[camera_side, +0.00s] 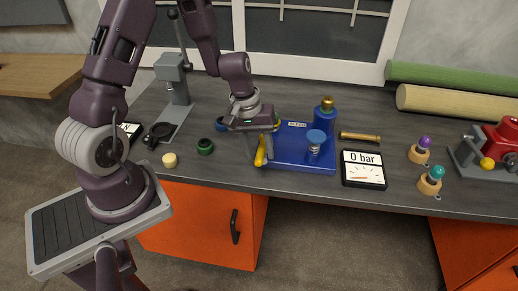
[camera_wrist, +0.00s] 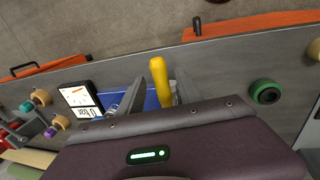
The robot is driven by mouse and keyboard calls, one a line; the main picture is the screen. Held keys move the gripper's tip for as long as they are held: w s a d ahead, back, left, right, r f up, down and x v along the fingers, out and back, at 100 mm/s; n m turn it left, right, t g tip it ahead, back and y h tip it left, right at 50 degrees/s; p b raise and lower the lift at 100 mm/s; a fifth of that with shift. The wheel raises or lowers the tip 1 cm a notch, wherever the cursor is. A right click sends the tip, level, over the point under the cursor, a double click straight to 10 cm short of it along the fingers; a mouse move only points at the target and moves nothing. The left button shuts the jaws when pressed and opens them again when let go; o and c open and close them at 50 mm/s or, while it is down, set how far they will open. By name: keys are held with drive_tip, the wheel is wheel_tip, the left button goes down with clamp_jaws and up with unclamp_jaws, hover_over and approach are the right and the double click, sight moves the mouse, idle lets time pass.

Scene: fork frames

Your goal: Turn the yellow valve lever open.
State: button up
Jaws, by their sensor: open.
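The yellow valve lever (camera_side: 260,152) is at the left front of the blue valve base (camera_side: 290,163) on the grey bench. In the wrist view the lever (camera_wrist: 160,82) stands out between my gripper's two fingers. My gripper (camera_side: 257,160) points down over the base's left end, with its fingers apart around the lever. In the wrist view my gripper (camera_wrist: 157,98) is open, and I cannot tell whether either finger touches the lever. The lever's inner end is hidden by my gripper. A gauge (camera_side: 363,169) reading "0 bar" lies right of the base.
A blue cylinder with a brass top (camera_side: 324,115) and a blue knob (camera_side: 316,137) stand on the base. A brass rod (camera_side: 360,137) lies behind the gauge. A green ring (camera_side: 205,146) and a cream disc (camera_side: 169,160) lie to the left. A drill-press-like stand (camera_side: 175,85) rises behind.

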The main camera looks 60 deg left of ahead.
drive_tip(key=shift+r, duration=0.1)
wheel_tip(320, 180, up, 7)
drive_tip(key=s, duration=0.1)
drive_tip(key=shift+a, duration=0.45)
drive_tip(key=s+d+r+m+t, duration=0.1)
drive_tip(key=s+d+r+m, duration=0.25)
drive_tip(key=r, duration=0.45)
drive_tip(key=s+d+r+m+t, duration=0.1)
drive_tip(key=s+d+r+m, duration=0.1)
drive_tip(key=s+r, duration=0.3)
drive_tip(key=s+d+r+m+t+y, duration=0.1)
drive_tip(key=s+r+m+t, duration=0.1)
drive_tip(key=s, duration=0.7)
wheel_tip(320, 180, up, 3)
drive_tip(key=shift+s+d+f+m+y, duration=0.15)
drive_tip(key=shift+d+m+y, duration=0.2)
drive_tip(key=shift+m, duration=0.5)
